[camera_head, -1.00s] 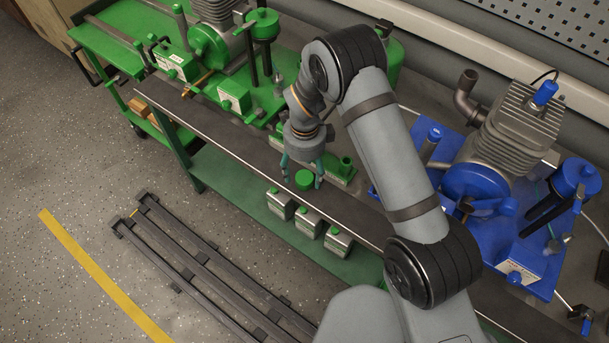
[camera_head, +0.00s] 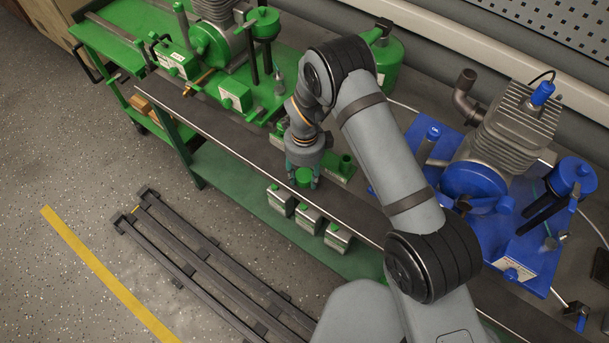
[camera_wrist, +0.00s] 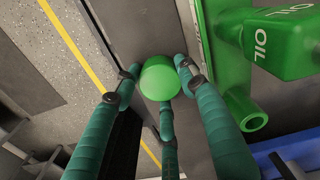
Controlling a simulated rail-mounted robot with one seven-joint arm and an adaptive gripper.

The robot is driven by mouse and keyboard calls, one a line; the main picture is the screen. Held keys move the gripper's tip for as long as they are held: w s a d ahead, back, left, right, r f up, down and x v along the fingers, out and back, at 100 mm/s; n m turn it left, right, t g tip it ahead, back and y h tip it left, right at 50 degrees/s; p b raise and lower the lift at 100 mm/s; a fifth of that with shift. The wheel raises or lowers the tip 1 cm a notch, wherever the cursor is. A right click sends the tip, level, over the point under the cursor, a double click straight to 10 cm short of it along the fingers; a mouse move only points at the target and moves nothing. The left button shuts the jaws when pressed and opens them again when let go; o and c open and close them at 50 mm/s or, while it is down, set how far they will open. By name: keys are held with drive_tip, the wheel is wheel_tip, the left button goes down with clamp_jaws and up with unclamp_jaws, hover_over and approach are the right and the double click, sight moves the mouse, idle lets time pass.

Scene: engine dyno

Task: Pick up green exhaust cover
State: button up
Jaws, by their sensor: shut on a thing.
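The green exhaust cover (camera_head: 304,177) is a small round green piece over the dark bench top. My gripper (camera_head: 302,182) is around it, with its fingers closed in on its sides. In the wrist view the cover (camera_wrist: 160,79) sits between the teal fingers of my gripper (camera_wrist: 158,92). I cannot tell whether the cover still rests on the bench or is slightly raised.
A green oil fixture with a tube (camera_head: 345,166) stands just right of my gripper. A green engine stand (camera_head: 210,45) is at the back left and a blue engine stand (camera_head: 480,190) at the right.

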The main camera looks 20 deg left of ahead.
sight(308, 175)
drive_tip(key=shift+c, duration=1)
drive_tip(key=shift+r+b, duration=0.5)
drive_tip(key=shift+r, duration=0.3)
drive_tip(key=r, duration=0.1)
drive_tip(key=d+r+b, duration=0.1)
drive_tip(key=shift+w+r+b, duration=0.15)
drive_tip(key=shift+r+b, duration=0.15)
drive_tip(key=w+d+r+b, duration=0.2)
drive_tip(key=d+r, duration=0.4)
drive_tip(key=d, duration=0.4)
drive_tip(key=shift+d+r+b, duration=0.25)
drive_tip(key=shift+r+b, duration=0.15)
drive_tip(key=shift+b, duration=0.15)
